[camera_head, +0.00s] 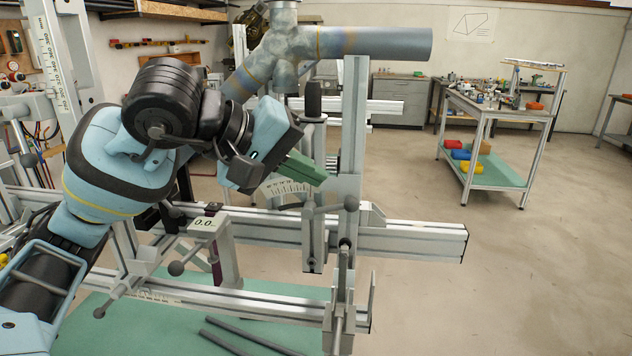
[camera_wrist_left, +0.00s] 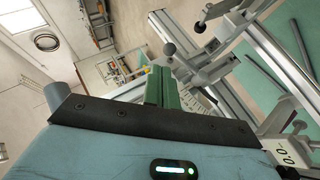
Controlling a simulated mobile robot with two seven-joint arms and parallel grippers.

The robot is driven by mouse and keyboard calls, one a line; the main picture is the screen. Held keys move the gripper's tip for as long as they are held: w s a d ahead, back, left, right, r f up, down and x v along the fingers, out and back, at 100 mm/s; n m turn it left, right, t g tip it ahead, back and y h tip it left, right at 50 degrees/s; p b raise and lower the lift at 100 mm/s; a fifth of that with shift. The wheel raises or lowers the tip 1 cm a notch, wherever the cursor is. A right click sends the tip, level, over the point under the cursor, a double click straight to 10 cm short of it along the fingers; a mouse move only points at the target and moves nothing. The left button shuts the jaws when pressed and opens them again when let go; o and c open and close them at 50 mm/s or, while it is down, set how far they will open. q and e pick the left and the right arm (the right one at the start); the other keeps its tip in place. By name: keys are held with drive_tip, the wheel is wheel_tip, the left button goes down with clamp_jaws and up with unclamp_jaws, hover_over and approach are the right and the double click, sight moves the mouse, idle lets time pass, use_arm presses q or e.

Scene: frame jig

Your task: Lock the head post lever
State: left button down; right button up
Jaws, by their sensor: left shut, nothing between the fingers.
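The head post (camera_head: 354,120) is an upright grey profile standing on the jig's cross rail. A grey lever (camera_head: 330,207) with a round knob lies roughly level across the front of the post. I cannot tell from these frames whether it is locked. A round grey knob (camera_wrist_left: 169,49) shows just beyond my fingers in the left wrist view; I cannot tell whether it is on the same lever. My left gripper (camera_head: 318,177) has green fingers, shut and empty, just above and left of the lever knob. The fingers also show in the left wrist view (camera_wrist_left: 162,88). My right gripper is not in view.
A thick metal tube (camera_head: 375,43) crosses above the post. A graduated scale (camera_head: 283,188) sits beneath my fingers. Loose rods (camera_head: 245,338) lie below. The floor to the right is clear up to a cart (camera_head: 500,105).

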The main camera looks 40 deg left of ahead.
use_arm(q)
drive_tip(key=s+r+p, duration=0.1)
drive_tip(key=s+r, duration=0.3)
drive_tip(key=r, duration=0.1)
drive_tip(key=shift+s+a+r, duration=0.2)
drive_tip(key=shift+a+r, duration=0.1)
drive_tip(key=shift+r, duration=0.1)
